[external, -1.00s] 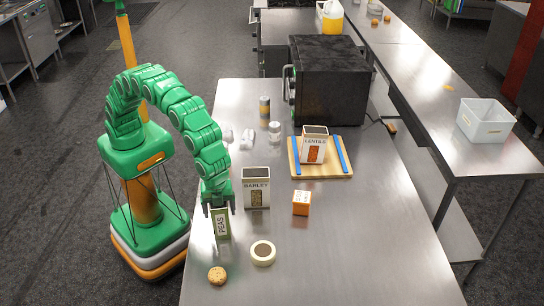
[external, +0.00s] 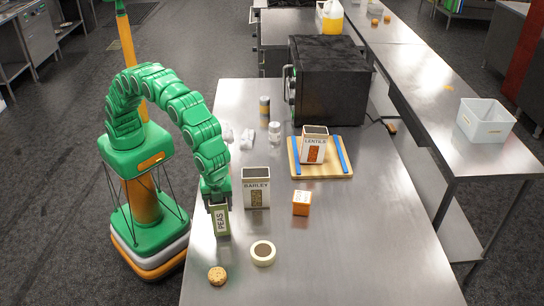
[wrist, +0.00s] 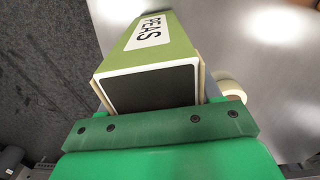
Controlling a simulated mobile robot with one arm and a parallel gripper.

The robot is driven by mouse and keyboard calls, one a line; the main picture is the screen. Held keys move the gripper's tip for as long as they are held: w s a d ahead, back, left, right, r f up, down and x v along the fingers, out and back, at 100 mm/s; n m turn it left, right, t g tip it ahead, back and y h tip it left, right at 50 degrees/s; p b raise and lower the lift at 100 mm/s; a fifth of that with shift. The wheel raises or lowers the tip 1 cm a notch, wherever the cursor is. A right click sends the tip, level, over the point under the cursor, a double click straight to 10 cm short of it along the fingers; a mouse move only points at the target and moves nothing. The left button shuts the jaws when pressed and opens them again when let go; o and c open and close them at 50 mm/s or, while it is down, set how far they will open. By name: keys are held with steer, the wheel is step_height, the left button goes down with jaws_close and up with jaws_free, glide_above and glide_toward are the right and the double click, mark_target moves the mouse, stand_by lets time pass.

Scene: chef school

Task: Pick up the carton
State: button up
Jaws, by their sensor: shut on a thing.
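The carton is a green box with a white PEAS label (external: 221,222). It stands near the left edge of the steel table, below my arm. My gripper (external: 218,205) points down over its top and is shut on it. In the wrist view the carton (wrist: 165,48) shows its dark top and green labelled side, with a finger on each side of it. I cannot tell whether its bottom touches the table.
A BARLEY box (external: 256,188) stands just right and behind. A LENTILS box (external: 314,145) sits on a wooden board (external: 336,172). The table's right front is clear.

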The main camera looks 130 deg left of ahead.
steer(key=s+r, duration=0.1)
steer(key=r, duration=0.1)
steer(key=s+r, duration=0.2)
steer(key=r, duration=0.1)
steer(key=s+r, duration=0.2)
steer(key=shift+a+r, duration=0.1)
steer(key=shift+r, duration=0.1)
steer(key=shift+s+r, duration=1.95)
steer(key=shift+s, duration=2.35)
steer(key=w+a+n, duration=0.4)
steer(key=w, duration=0.5)
steer(key=shift+r, duration=2.9)
steer(key=s+a+n, duration=0.2)
steer(key=s+a, duration=0.2)
steer(key=a, duration=0.8)
steer(key=s+a+n, duration=0.1)
steer(key=s+a, duration=0.4)
steer(key=a, duration=0.7)
steer(key=w+a+f, duration=0.4)
steer(key=w+f, duration=0.9)
steer(key=f, duration=0.2)
steer(key=shift+w, duration=0.15)
